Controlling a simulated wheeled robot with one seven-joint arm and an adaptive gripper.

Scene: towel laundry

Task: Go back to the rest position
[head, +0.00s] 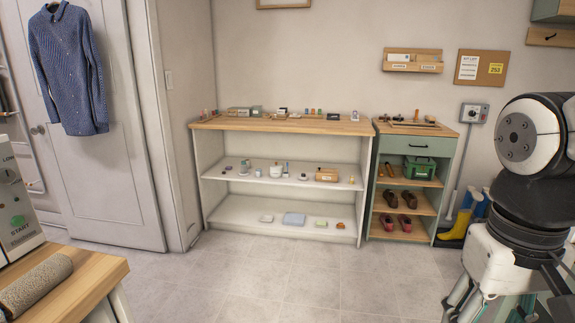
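Part of my own arm stands at the right edge of the head view, with a rounded white joint above a black section and a white link below. It runs out of the frame at the bottom right. No fingertips of my gripper can be made out, so I cannot see whether it holds anything. A rolled grey-brown towel (36,285) lies on a wooden-topped counter (88,281) at the lower left, apart from my arm.
A white machine (15,205) with a START button stands on the counter. A low white shelf (212,190) with small items and a green cabinet (408,148) line the back wall. Yellow boots (459,222) stand beside the cabinet. A blue shirt (68,70) hangs left. The middle floor is clear.

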